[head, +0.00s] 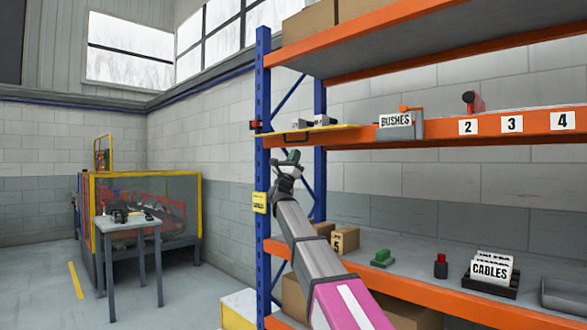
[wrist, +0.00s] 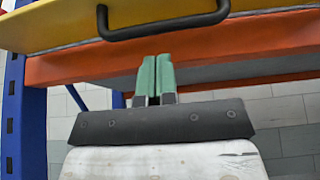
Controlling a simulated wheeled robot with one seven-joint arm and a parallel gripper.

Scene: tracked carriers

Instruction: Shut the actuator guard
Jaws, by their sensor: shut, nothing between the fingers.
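A yellow panel (head: 340,130) with a black handle (head: 297,138) is at the left end of the orange shelf; I cannot tell for sure if it is the actuator guard. In the wrist view the yellow panel (wrist: 60,28) and its handle (wrist: 165,24) show at the top, beyond my fingertips. My gripper (head: 292,156) is shut and empty, just below the handle in the head view. Its green fingers (wrist: 156,65) are together and appear apart from the handle.
Small grey parts (head: 314,122) and a BUSHES box (head: 402,124) stand on the shelf. A blue upright (head: 263,180) is close left of my gripper. A small table (head: 127,224) stands before a yellow-framed enclosure (head: 182,203) at far left. Floor between is clear.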

